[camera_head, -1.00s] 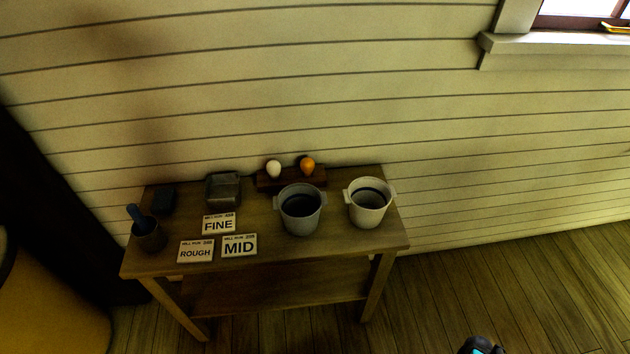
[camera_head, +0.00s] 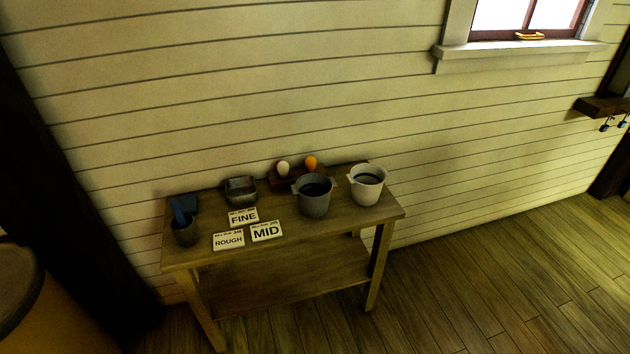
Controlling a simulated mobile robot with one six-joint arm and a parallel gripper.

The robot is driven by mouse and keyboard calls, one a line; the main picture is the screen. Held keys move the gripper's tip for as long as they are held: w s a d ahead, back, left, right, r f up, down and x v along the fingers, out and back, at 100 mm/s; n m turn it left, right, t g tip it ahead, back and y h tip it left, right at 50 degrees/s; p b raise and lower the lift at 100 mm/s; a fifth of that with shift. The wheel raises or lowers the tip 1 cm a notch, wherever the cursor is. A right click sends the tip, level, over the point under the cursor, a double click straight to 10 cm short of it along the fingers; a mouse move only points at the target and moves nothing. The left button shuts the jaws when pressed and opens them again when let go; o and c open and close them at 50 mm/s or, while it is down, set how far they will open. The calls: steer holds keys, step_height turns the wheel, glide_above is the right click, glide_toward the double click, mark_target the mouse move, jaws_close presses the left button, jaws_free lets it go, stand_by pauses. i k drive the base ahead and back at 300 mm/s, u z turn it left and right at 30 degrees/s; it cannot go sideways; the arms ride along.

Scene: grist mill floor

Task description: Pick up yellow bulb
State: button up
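A yellow-orange bulb (camera_head: 311,163) stands at the back of the wooden table (camera_head: 280,254), in a dark brown holder (camera_head: 284,183) near the wall. A white bulb (camera_head: 283,169) stands in the same holder, just left of it. The lower part of the yellow bulb is partly hidden behind the grey bucket (camera_head: 314,199). My gripper is not in view.
A white bucket (camera_head: 367,187) stands right of the grey one. Cards marked FINE (camera_head: 243,217), ROUGH (camera_head: 228,240) and MID (camera_head: 266,231) lie at the front left. A dark cup (camera_head: 185,233) and a metal tin (camera_head: 240,190) stand farther left. The floor at right is clear.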

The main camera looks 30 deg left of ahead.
mark_target(310, 163)
steer(key=k, duration=0.75)
steer(key=u, duration=4.35)
steer(key=i, duration=0.15)
steer(key=z, duration=2.35)
steer(key=i, duration=1)
steer(key=u, duration=0.1)
